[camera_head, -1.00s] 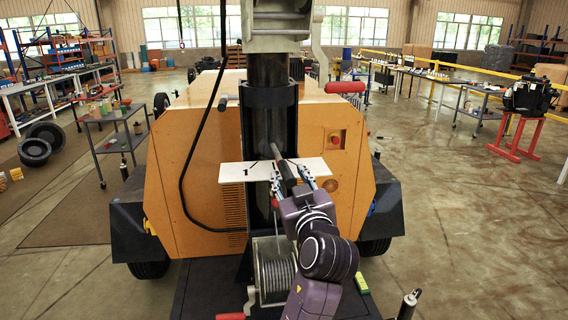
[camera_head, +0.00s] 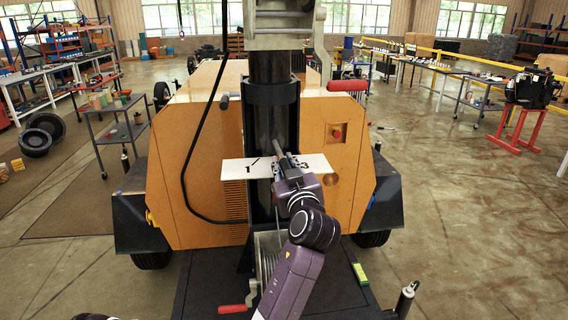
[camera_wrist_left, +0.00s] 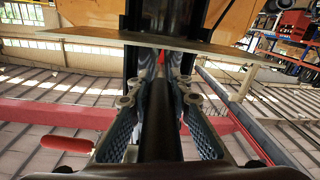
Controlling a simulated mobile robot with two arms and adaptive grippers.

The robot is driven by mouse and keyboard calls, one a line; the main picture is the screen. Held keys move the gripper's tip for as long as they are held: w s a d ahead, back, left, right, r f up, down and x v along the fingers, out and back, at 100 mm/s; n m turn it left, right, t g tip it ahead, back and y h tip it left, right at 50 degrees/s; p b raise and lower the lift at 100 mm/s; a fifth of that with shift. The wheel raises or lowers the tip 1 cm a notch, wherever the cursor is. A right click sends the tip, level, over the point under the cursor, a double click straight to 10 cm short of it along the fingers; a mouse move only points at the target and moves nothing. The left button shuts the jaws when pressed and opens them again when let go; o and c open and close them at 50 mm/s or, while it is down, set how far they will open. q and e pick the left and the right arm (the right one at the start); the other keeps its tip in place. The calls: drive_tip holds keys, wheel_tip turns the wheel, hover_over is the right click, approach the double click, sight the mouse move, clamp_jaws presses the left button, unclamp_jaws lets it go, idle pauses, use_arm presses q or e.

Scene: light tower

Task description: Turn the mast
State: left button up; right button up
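The mast (camera_head: 268,125) is a dark upright tube in a black collar at the front of the orange light tower (camera_head: 190,150). A grey bar (camera_head: 277,152) sticks out from it toward me, above a white plate (camera_head: 235,168) marked 1 and 3. The middle of the plate is hidden by my gripper. My left gripper (camera_head: 288,168) is at the bar. In the left wrist view the fingers (camera_wrist_left: 160,72) lie on both sides of the dark bar (camera_wrist_left: 160,120), tips closed in against it just under the plate (camera_wrist_left: 100,38). My right gripper is out of view.
A winch drum (camera_head: 268,250) with a red handle (camera_head: 233,309) sits below the plate. A red grip (camera_head: 347,86) sticks out right of the mast. A black hose (camera_head: 186,160) hangs at the left. Carts and benches stand farther off, with open floor right.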

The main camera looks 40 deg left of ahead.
use_arm(q)
clamp_jaws()
drive_tip(key=shift+s+a+f+m+t+h, duration=0.15)
drive_tip(key=shift+s+a+m+t+h, duration=0.05)
drive_tip(key=shift+m+t+h, duration=0.1)
drive_tip(key=shift+s+a, duration=0.15)
drive_tip(key=shift+s, duration=0.15)
drive_tip(key=o, duration=0.8)
unclamp_jaws()
drive_tip(key=shift+s+a, duration=0.1)
drive_tip(key=shift+s, duration=0.05)
